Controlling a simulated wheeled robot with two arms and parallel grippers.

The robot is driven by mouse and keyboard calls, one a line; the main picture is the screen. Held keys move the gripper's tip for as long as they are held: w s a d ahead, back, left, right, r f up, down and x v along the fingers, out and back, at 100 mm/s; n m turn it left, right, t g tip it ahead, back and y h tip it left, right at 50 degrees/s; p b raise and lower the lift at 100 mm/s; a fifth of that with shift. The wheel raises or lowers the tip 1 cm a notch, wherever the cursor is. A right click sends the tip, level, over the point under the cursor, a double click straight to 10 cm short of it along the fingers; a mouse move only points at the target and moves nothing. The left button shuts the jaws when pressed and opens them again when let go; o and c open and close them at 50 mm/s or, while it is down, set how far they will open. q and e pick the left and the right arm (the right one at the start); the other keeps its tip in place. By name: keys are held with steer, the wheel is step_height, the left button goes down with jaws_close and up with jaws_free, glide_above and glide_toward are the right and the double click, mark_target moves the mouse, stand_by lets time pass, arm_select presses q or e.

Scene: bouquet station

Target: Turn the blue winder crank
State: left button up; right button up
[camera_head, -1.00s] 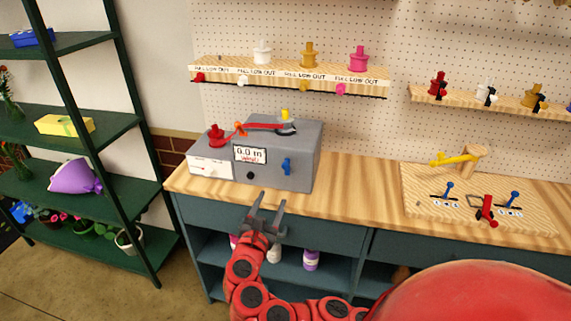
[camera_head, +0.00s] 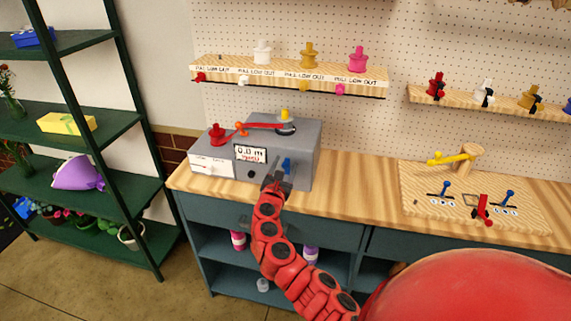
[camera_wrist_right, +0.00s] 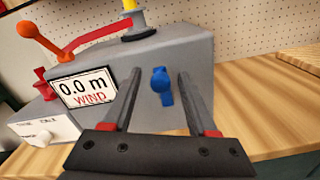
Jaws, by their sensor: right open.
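The grey winder box (camera_head: 307,150) stands on the wooden counter. My right gripper (camera_head: 277,168) is open in front of that face. In the right wrist view its two fingers (camera_wrist_right: 158,80) point at the box, one on each side of the blue crank, with visible gaps. The display (camera_wrist_right: 86,88) reads 0.0 m and WIND. My left gripper is not in view.
On the winder's top are a red arm (camera_head: 262,126) with an orange knob and a yellow-topped post (camera_head: 285,114). A wooden board (camera_head: 475,207) with blue levers is at the right. A spool shelf (camera_head: 285,76) hangs above. Bare counter (camera_head: 355,185) lies between.

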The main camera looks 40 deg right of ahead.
steer(key=shift+w+d, duration=0.25)
jaws_close()
steer(key=shift+s, duration=0.1)
stand_by(0.4)
